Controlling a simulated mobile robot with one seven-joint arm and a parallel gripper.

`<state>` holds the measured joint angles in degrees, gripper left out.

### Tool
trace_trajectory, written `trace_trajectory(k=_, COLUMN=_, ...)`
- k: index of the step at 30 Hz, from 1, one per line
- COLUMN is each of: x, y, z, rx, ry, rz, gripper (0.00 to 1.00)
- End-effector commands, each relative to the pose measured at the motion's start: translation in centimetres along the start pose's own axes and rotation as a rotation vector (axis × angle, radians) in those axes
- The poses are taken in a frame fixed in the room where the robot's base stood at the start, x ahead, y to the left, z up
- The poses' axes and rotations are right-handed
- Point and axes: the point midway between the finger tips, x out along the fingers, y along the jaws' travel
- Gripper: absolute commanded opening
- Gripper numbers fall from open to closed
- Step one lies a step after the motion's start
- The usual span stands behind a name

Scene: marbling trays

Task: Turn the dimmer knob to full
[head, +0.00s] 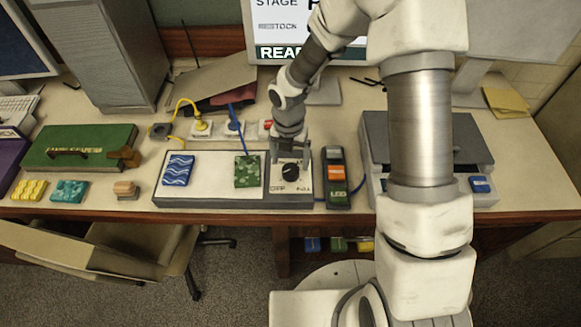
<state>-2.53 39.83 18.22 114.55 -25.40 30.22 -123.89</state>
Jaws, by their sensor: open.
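The dimmer knob (290,173) is a round black knob on a pale square panel at the right end of a long grey-white board (215,190). Small lettering reading OFF shows at the panel's lower left; the marking at its lower right is too small to read surely. My gripper (290,160) is open and points down right over the knob. Its fingers hide the knob's upper edge and part of the panel. I cannot tell whether the fingers touch the knob. The knob's pointer direction is hard to make out.
A blue wavy tile (178,170) and a green mottled tile (247,171) lie on the board. A dark handheld device (337,178) stands close right of the panel, with a grey machine (375,145) beyond. Plugs and cables (201,126) lie behind. A green case (78,147) sits left.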

Motion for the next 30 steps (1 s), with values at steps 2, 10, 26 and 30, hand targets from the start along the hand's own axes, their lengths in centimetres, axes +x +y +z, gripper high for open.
trace_trajectory(k=2, x=1.6, y=0.0, z=-0.1, rx=-0.001, ry=0.003, rz=-0.002, gripper=0.89)
trace_trajectory(k=10, x=4.1, y=0.1, z=0.0, rx=-0.001, ry=0.0, rz=0.001, gripper=0.89)
trace_trajectory(k=26, x=4.3, y=0.0, z=0.0, rx=0.0, ry=-0.001, rz=0.001, gripper=0.53)
trace_trajectory(k=30, x=4.3, y=0.0, z=0.0, rx=0.0, ry=-0.001, rz=0.001, gripper=0.28)
